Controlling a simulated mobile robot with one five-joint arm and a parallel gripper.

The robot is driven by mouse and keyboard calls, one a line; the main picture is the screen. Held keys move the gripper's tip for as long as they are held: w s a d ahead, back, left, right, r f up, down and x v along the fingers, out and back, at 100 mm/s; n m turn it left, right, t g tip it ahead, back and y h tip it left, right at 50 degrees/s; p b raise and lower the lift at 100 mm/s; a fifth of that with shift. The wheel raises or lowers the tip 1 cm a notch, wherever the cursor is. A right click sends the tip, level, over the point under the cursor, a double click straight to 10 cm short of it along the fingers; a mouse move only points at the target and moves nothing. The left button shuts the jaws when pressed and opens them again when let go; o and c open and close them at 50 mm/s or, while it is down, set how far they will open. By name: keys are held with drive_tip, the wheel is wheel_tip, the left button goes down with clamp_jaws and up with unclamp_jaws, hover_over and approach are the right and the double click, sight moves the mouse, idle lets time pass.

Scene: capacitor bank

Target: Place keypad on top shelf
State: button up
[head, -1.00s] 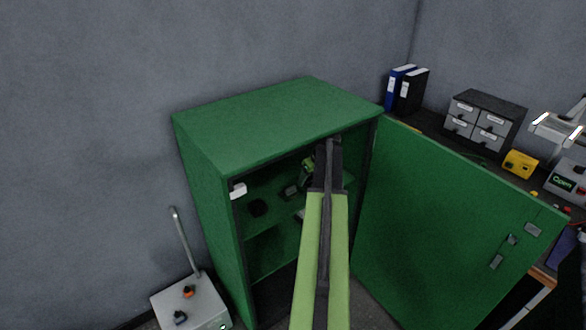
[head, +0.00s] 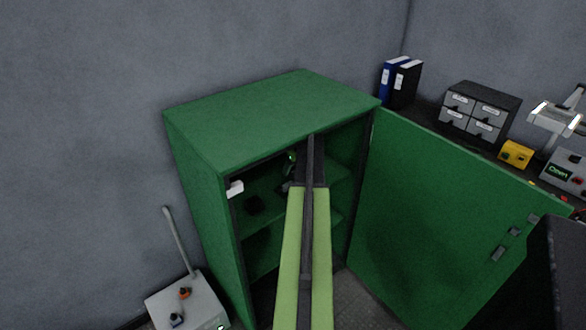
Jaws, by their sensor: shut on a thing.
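The green cabinet (head: 270,105) stands open against the wall. My gripper (head: 289,168) is inside the cabinet's upper space, above the top shelf, and largely hidden behind my green and black arm. It is shut on the keypad, of which I can make out at most a small dark part beside the arm. Whether the keypad touches the shelf cannot be told.
The cabinet door (head: 430,225) is swung open to the right. A grey box with a lever (head: 188,305) stands at the lower left. Binders (head: 401,82), a drawer unit (head: 481,112) and a yellow box (head: 515,154) stand on the workbench at the right. The cabinet's roof is bare.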

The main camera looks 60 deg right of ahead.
drive_tip(key=o, duration=1.6)
drive_tip(key=shift+s, duration=0.1)
drive_tip(key=shift+r+p, duration=0.35)
drive_tip(key=shift+s+a+r+p, duration=0.1)
drive_tip(key=shift+s+r+p, duration=0.15)
drive_tip(key=shift+r+p, duration=0.4)
drive_tip(key=s+a, duration=0.1)
drive_tip(key=s, duration=0.2)
drive_tip(key=s+a, duration=0.1)
drive_tip(key=s, duration=0.3)
drive_tip(key=s+a, duration=0.1)
drive_tip(key=s, duration=0.2)
drive_tip(key=shift+s+a+f+b, duration=0.3)
drive_tip(key=shift+s+f+b, duration=0.05)
drive_tip(key=shift+s+a, duration=0.1)
drive_tip(key=shift+s, duration=0.25)
